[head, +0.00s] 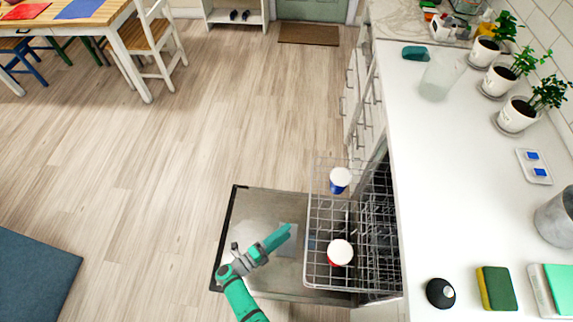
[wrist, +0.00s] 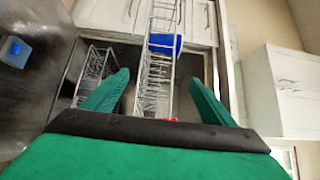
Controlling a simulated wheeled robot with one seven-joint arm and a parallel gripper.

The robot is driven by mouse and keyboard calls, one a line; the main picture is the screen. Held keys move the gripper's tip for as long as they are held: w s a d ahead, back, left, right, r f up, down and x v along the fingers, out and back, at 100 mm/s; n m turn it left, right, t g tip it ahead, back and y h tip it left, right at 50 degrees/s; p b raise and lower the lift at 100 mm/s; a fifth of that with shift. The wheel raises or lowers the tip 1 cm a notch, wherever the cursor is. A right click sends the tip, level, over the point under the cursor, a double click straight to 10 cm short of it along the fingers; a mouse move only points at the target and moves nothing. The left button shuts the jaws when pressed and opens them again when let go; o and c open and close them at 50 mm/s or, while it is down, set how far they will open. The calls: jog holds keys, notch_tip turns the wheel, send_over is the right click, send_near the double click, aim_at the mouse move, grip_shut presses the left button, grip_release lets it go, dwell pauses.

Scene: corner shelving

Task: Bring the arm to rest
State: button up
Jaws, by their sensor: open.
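My teal arm reaches up from the bottom of the head view. My gripper (head: 287,231) is above the open dishwasher door (head: 240,210), left of the pulled-out rack (head: 312,225). In the wrist view my gripper (wrist: 160,80) has its two teal fingers spread wide with nothing held between them. A blue cup with a white top (head: 340,180) sits at the rack's far end; its blue side also shows in the wrist view (wrist: 165,43). A red cup with a white top (head: 340,253) sits nearer. Only a sliver of red shows above the gripper's dark edge in the wrist view.
The white counter (head: 440,190) runs along the right, with potted plants (head: 517,115), a glass (head: 440,75), a sponge (head: 496,288) and a black round item (head: 440,293). Wooden floor (head: 200,130) left of the door is open. A table (head: 110,15) and chair (head: 158,40) stand far left.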

jog(key=shift+s, duration=0.1)
jog(key=s+d+r+n+t+y, duration=0.1)
jog(key=s+r+n+y, duration=0.5)
jog(key=s+r+n, duration=0.6)
jog(key=s+d+r+n+t+y, duration=0.1)
jog(key=s+d+r+n+y, duration=0.2)
jog(key=s+r+n+y, duration=0.4)
jog(key=shift+s+d+r+n+t, duration=0.25)
jog(key=shift+s+r+n, duration=2.1)
jog(key=shift+r+n, duration=2.9)
notch_tip(320, 180, up, 2)
jog(key=shift+r+m, duration=0.1)
jog(key=shift+m, duration=1.05)
